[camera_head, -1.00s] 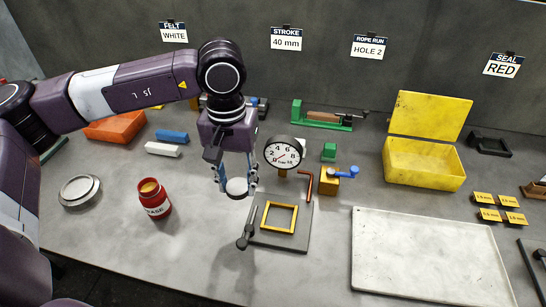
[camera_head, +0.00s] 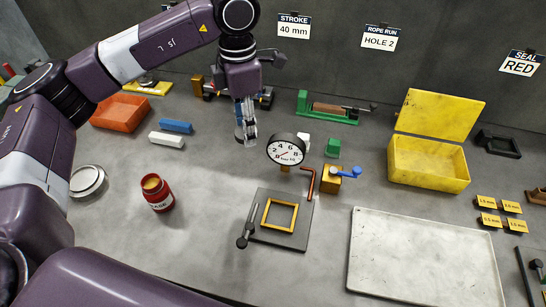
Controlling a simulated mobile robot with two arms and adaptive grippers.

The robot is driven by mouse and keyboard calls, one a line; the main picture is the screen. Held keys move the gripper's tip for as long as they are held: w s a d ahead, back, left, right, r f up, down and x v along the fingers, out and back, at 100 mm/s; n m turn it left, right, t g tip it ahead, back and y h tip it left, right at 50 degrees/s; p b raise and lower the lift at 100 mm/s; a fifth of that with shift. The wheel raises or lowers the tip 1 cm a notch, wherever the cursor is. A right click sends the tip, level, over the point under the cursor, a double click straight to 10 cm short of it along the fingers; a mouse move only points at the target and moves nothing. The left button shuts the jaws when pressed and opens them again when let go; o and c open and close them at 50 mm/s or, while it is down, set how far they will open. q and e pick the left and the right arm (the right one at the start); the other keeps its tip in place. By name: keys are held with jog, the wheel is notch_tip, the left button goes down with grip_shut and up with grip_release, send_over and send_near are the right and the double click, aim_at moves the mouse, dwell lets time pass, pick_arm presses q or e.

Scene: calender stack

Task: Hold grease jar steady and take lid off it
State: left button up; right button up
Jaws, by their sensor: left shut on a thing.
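The red grease jar (camera_head: 159,198) stands open on the bench at left, with yellow-brown grease (camera_head: 151,184) showing in its mouth. Part of its label reads "ASE". My left gripper (camera_head: 247,135) is beyond the jar and to its right, above the bench, pointing down. It is shut on the pale round lid, which is mostly hidden by the fingers now and hard to make out. Nothing grips the jar. My right gripper is not in view.
A round metal dish (camera_head: 88,181) lies left of the jar. White (camera_head: 167,140) and blue (camera_head: 176,126) blocks lie behind it, near an orange tray (camera_head: 120,113). A dial gauge (camera_head: 286,149) and a dark plate (camera_head: 262,231) stand to the right. Bench between jar and plate is clear.

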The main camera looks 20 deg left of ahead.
pick_arm(q)
jog(key=n, duration=0.2)
jog(key=shift+w+a+r+n, duration=0.15)
jog(key=shift+r+n, duration=0.15)
jog(key=shift+r, duration=0.1)
jog(key=shift+w+a+r+n+p, duration=0.1)
jog(key=shift+n+p, duration=0.1)
jog(key=shift+n, duration=0.3)
jog(key=shift+w+r+n+p, duration=0.1)
jog(key=shift+n+p, duration=0.05)
jog(key=shift+n, duration=0.35)
jog(key=n, duration=0.4)
jog(key=shift+w+a+r+p, duration=0.25)
jog(key=shift+r+p, duration=0.15)
jog(key=n, duration=0.4)
jog(key=shift+w+a+r+n+p, duration=0.25)
jog(key=shift+a+r+n+p, duration=0.05)
jog(key=shift+r+p, duration=0.1)
jog(key=n, duration=0.4)
jog(key=n+p, duration=0.4)
jog(key=n, duration=1.1)
send_over(239, 163)
notch_tip(239, 163, down, 13)
jog(key=shift+f, duration=0.1)
notch_tip(239, 163, down, 4)
jog(key=shift+r, duration=0.1)
jog(key=shift+f, duration=0.4)
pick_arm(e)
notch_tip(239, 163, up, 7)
